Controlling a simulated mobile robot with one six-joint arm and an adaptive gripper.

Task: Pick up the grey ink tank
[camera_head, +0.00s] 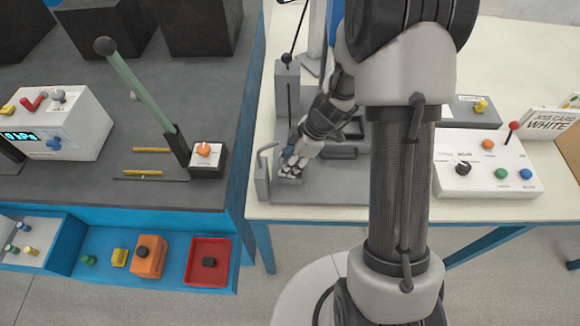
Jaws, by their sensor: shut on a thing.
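My gripper (293,164) is low over the grey metal base plate (340,187) of a fixture, near its left front part. Its fingers are shut on a small grey thing that matches the plate in colour. I take this to be the grey ink tank, but it is mostly hidden by the fingers and too small to make out clearly. I cannot tell whether it touches the plate. My arm comes in from the right and covers part of the fixture.
An upright grey post with a black-knobbed lever (287,60) stands behind my gripper, and a bent grey bracket (263,172) is close on its left. A white control box (488,165) sits right. Left is a dark bench with a lever; blue bins (110,285) are in front.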

